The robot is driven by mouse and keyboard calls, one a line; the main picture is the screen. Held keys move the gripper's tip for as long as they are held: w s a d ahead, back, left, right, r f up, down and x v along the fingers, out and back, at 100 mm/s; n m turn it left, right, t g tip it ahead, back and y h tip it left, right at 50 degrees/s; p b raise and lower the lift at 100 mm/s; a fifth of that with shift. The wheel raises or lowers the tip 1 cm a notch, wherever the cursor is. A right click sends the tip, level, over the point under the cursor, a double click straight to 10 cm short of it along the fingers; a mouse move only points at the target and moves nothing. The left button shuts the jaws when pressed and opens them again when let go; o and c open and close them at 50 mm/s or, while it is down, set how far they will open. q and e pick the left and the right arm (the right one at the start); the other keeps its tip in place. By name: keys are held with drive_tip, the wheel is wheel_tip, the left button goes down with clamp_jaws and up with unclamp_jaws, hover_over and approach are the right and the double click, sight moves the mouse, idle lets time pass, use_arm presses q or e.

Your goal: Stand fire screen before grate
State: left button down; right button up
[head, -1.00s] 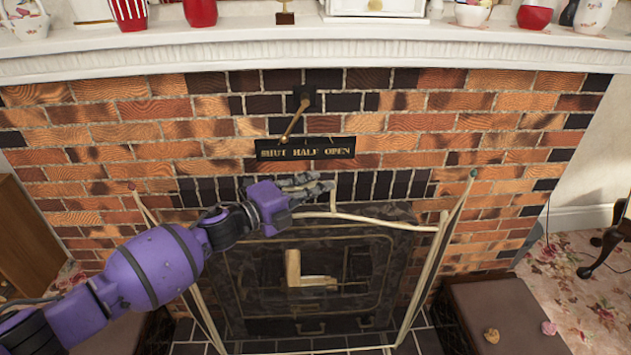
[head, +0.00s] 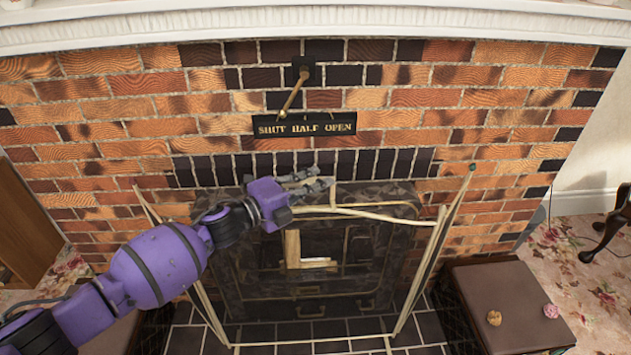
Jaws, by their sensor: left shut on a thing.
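The fire screen (head: 437,250) is a see-through mesh panel with a pale frame and angled side wings. It stands upright in front of the dark grate (head: 365,255), which shows through the mesh. Its lower edge appears at the dark hearth tiles; I cannot tell whether it touches them. My left gripper (head: 318,186) is shut on the screen's top part, near the middle of the top rail, where a short pale upright shows. The fingers hide part of that hold. My right gripper is not in view.
A lever (head: 293,92) hangs on the brick wall above a plate (head: 304,124) reading "SHUT HALF OPEN". A brown box-like seat (head: 505,300) with two small round things stands right of the hearth. A white mantel (head: 320,32) runs above. Brown furniture (head: 25,225) stands at left.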

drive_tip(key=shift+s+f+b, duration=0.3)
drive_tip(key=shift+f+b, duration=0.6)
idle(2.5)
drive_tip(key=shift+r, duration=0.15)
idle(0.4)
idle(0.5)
